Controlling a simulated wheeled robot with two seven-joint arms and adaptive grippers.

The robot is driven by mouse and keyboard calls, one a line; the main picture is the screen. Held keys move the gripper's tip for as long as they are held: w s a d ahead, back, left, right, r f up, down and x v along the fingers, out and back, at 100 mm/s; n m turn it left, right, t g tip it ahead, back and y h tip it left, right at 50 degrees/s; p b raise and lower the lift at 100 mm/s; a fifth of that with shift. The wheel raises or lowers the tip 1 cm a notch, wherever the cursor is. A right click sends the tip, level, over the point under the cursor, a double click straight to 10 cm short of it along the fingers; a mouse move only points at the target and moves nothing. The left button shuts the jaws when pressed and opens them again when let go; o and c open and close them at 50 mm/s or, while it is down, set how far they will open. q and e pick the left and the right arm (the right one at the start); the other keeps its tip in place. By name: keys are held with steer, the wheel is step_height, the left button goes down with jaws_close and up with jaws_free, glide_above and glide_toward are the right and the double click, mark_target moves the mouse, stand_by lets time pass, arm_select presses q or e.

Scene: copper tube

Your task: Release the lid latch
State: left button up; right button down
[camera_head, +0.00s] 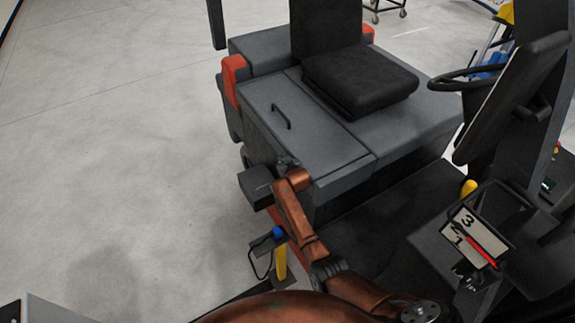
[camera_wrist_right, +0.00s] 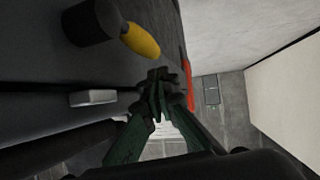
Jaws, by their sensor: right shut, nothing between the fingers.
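The grey lid (camera_head: 300,130) with a black bar handle (camera_head: 283,117) lies shut on the box beside the seat. My copper-coloured right arm comes up from the bottom to the box's near side. My right gripper (camera_head: 287,162) is close to the lid's front left edge, partly hidden by its own wrist. In the right wrist view the fingers (camera_wrist_right: 160,82) are together and empty. A yellow grip on a black round base (camera_wrist_right: 112,27) sticks out from a dark surface just beyond the fingertips, apart from them. I cannot tell for sure whether it is the latch. My left gripper does not show.
A light grey block (camera_wrist_right: 92,98) sits on the dark side in the wrist view. A black seat (camera_head: 360,80) stands behind the lid. A steering wheel (camera_head: 475,78) and a numbered lever panel (camera_head: 470,240) are at the right. Open concrete floor (camera_head: 110,140) lies at the left.

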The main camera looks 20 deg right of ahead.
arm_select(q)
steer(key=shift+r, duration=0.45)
arm_select(e)
step_height(320, 180, up, 12)
steer(key=s+a, duration=0.1)
steer(key=a, duration=0.1)
steer(key=shift+a+r, duration=0.15)
steer(key=shift+r, duration=0.1)
